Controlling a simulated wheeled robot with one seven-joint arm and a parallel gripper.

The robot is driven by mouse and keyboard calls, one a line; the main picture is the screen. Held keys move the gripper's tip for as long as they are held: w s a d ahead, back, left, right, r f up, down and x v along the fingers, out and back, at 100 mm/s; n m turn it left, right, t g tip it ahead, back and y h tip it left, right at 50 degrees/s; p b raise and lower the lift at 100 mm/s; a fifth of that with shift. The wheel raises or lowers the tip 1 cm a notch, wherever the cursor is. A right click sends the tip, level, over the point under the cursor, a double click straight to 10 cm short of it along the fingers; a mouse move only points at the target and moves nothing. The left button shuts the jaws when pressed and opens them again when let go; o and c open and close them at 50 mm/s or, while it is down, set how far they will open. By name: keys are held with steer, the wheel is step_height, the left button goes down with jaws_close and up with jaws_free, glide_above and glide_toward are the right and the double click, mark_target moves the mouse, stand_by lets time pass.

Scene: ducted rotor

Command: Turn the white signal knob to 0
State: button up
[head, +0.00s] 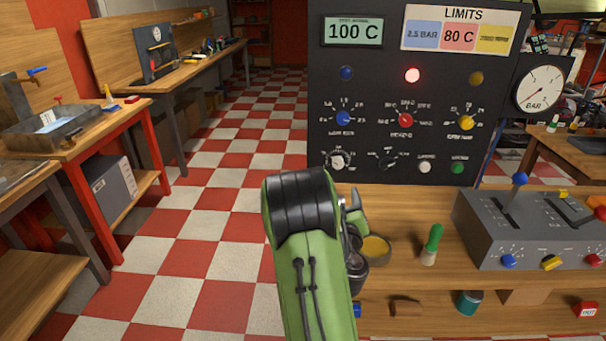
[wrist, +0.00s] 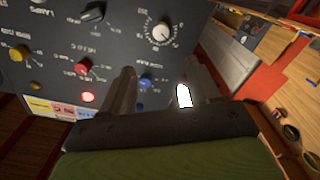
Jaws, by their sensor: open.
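The white signal knob (head: 338,160) is at the lower left of the dark control panel (head: 430,120). It also shows in the wrist view (wrist: 162,33), where the panel appears upside down and marks ring the knob. I cannot read which mark it points to. My gripper (wrist: 163,88) is open and empty, its two dark fingers apart and the knob beyond them, not touching. In the head view my green arm and black wrist hide much of the gripper (head: 353,208), which is below the knob.
A black knob (head: 387,160) is right of the white one, then a white button (head: 425,166) and a green button (head: 457,167). A blue knob (head: 343,119) is above. A yellow-topped pot (head: 376,247) and a green-handled tool (head: 432,243) stand on the bench below.

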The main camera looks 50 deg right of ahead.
steer(key=p, duration=1.6)
glide_toward(338, 165)
steer(key=x, duration=0.4)
steer(key=p+x, duration=0.1)
steer(key=p, duration=0.1)
steer(key=p+x, duration=0.2)
steer(key=shift+w+d+r, duration=0.2)
steer(key=shift+d+r, duration=0.05)
steer(key=shift+r, duration=0.1)
steer(key=shift+w+d+f+p, duration=0.25)
steer(key=shift+w+d+p, duration=0.05)
steer(key=shift+w+d, duration=0.15)
steer(key=c, duration=1)
steer(key=shift+c, duration=0.2)
steer(key=shift+n, duration=0.3)
